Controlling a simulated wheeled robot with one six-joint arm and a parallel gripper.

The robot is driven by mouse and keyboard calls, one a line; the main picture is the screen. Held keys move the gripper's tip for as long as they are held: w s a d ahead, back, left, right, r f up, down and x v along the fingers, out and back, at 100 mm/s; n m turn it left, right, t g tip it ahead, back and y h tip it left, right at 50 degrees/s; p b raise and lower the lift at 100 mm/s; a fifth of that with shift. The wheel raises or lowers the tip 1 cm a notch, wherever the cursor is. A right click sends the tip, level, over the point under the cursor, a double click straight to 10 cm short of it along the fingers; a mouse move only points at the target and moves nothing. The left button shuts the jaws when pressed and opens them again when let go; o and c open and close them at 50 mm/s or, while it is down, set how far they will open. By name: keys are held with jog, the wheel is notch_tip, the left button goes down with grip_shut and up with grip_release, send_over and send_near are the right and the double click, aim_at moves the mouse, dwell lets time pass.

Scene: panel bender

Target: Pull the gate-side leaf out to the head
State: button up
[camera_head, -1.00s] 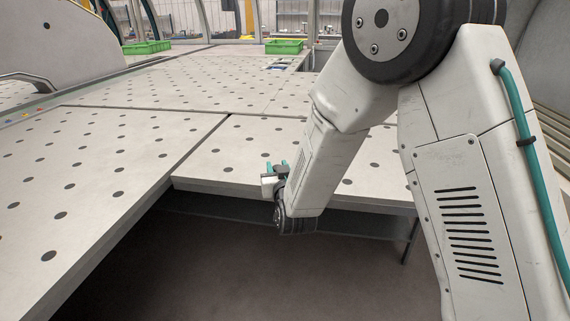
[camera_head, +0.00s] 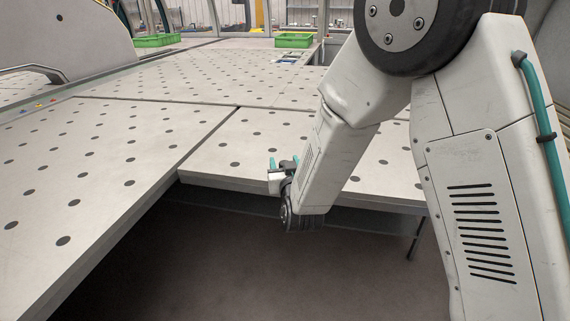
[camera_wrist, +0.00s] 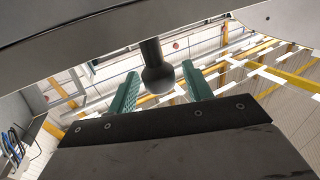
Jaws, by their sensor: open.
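A pale perforated leaf (camera_head: 225,150) lies flat, with its near edge in front of my arm in the head view. I cannot tell from its looks alone that it is the gate-side leaf. My gripper (camera_head: 284,162) is at that near edge, its teal fingers pointing up. In the wrist view my gripper (camera_wrist: 160,88) is open, with its two teal fingers apart. A dark rod with a ball-shaped knob (camera_wrist: 158,78) shows between them, with gaps visible on both sides. A grey slab edge (camera_wrist: 90,35) crosses the top of that view. My arm hides part of the leaf.
Another perforated table section (camera_head: 75,170) extends at the left, separated by a seam. Green bins (camera_head: 295,40) and (camera_head: 158,40) stand far back. A curved white machine part (camera_head: 65,35) is at the far left. The floor (camera_head: 230,265) before the leaf is clear.

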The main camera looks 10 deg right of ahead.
jog(key=s, duration=0.7)
jog(key=shift+s+d, duration=0.25)
jog(key=shift+s, duration=0.1)
